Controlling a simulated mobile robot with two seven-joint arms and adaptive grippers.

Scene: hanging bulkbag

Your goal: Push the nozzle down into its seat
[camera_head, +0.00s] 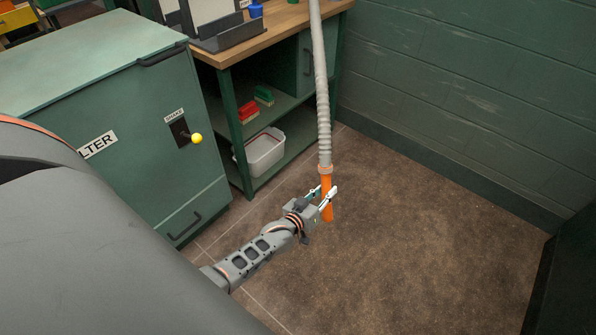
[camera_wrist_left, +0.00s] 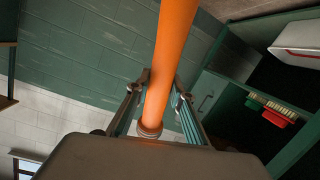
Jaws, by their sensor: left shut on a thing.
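The orange nozzle (camera_head: 328,209) hangs at the lower end of a ribbed grey hose (camera_head: 321,90), close to upright and slightly tilted. In the left wrist view the orange tube (camera_wrist_left: 171,45) runs between the two fingers of the left gripper (camera_wrist_left: 160,90), with the collar close to the palm. The nozzle's lower end appears free in the air above the floor. I cannot make out a seat in either view. My right gripper is not in view.
A green cabinet (camera_head: 95,85) with a yellow-knobbed lever (camera_head: 196,138) stands at left. Beside it is a wooden-topped workbench (camera_head: 275,32); its lower shelf holds a white bin (camera_head: 262,152). Brown floor (camera_head: 420,230) is open to the right, up to the green block wall (camera_head: 470,90).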

